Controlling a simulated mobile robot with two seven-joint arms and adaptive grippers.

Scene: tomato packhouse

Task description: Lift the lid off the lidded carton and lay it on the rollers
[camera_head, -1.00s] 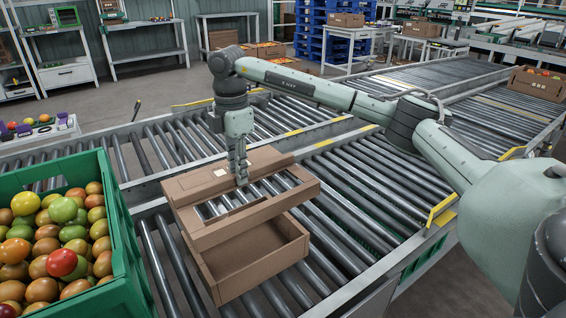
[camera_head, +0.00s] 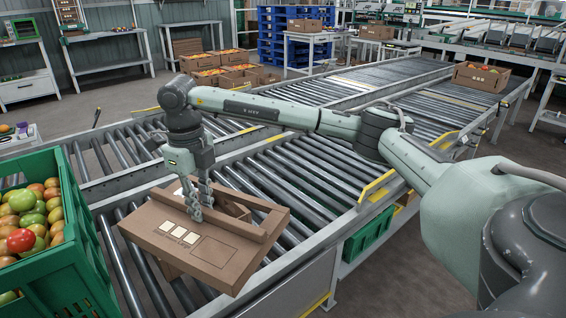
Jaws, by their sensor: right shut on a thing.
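The lid (camera_head: 215,252) is a flat brown cardboard piece with white labels and an opening in it. My right gripper (camera_head: 200,208) is shut on the lid, pointing down at a strip beside the opening. The lid is tilted, its labelled face towards me. It hangs over the near roller lane. The lidded carton is mostly hidden behind and under the lid; a small brown part shows below the lid's left side (camera_head: 169,269). I cannot tell whether lid and carton touch. My left gripper is not in view.
The rollers (camera_head: 300,190) are bare to the right of the lid. A green crate (camera_head: 88,250) of tomatoes stands close on the left. A yellow-marked rail edge (camera_head: 377,188) bounds the lane on the right. Another carton (camera_head: 481,77) with tomatoes sits far right.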

